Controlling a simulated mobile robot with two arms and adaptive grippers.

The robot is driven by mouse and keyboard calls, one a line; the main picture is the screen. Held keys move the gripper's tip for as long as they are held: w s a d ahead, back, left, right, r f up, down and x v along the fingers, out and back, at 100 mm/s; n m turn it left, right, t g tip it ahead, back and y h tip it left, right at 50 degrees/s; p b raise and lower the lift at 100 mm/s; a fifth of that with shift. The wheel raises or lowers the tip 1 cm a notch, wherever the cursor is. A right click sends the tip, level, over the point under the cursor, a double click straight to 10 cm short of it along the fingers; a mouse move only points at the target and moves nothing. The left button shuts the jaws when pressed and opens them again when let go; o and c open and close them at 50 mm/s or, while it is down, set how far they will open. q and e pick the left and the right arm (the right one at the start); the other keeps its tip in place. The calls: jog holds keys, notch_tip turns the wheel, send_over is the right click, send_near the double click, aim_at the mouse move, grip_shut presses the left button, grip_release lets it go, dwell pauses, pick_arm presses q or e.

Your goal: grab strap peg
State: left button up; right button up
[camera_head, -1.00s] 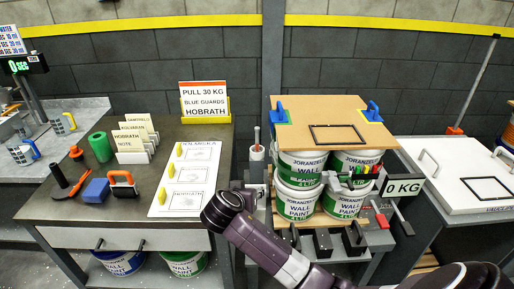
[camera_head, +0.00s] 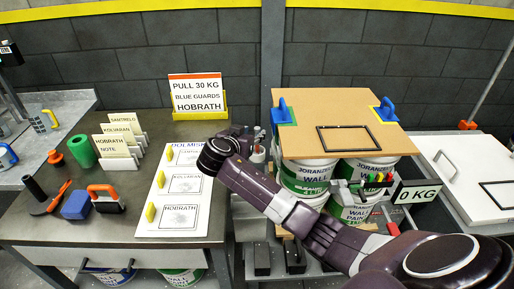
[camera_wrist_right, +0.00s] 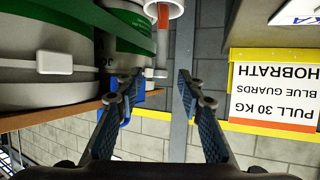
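My right gripper (camera_wrist_right: 158,90) is open and empty in the wrist view, its two fingers apart. In the head view its arm reaches from the lower right to beside the pails, and its fingers are mostly hidden. My left gripper is not in view.
White-and-green paint pails (camera_head: 305,180) are stacked under a brown board (camera_head: 340,107) with blue corner guards (camera_head: 282,112). The dark table (camera_head: 130,215) holds a layout sheet, card holders and tools. A PULL 30 KG sign (camera_head: 196,92) stands at its back.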

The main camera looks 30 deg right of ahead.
aim_at(257, 128)
jog(key=x, duration=0.3)
jog(key=p+x, duration=0.1)
jog(key=shift+w+d+r, duration=0.25)
jog(key=shift+d, duration=0.05)
jog(key=shift+w+d+f, duration=0.1)
jog(key=shift+f, duration=0.05)
jog(key=c, duration=0.8)
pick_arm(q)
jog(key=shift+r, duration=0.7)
pick_arm(e)
grip_shut()
